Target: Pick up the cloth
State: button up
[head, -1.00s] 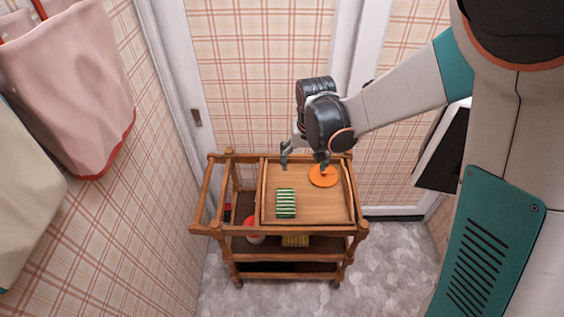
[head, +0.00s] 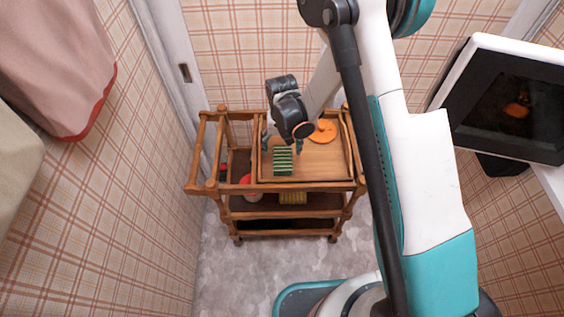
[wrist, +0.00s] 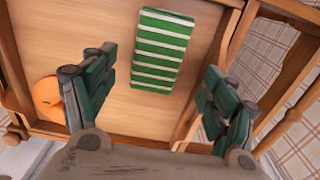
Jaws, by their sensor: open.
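The cloth (head: 282,161) is green with white stripes and lies folded flat on the cart's wooden top tray (head: 318,168). In the wrist view the cloth (wrist: 163,50) lies ahead of my fingers, between their lines and a little beyond the tips. My gripper (head: 283,143) is above the tray, over the back end of the cloth. In the wrist view my gripper (wrist: 157,85) has its two fingers wide apart with nothing between them. I cannot tell the exact height above the cloth.
An orange round thing (head: 323,131) lies on the tray to the right of the cloth. The tray has raised wooden rims, and the cart (head: 197,189) has rails. A red and white thing (head: 250,187) and a yellow thing (head: 293,197) are lower down. A wall stands close on the left.

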aim_at(282, 158)
jog(key=shift+f+b, duration=1.6)
jog(key=shift+f, duration=1.65)
jog(key=shift+r, duration=0.1)
jog(key=c, duration=1.2)
jog(key=shift+c, duration=0.2)
jog(key=shift+r, duration=0.1)
notch_tip(282, 158, up, 20)
jog(key=p, duration=0.7)
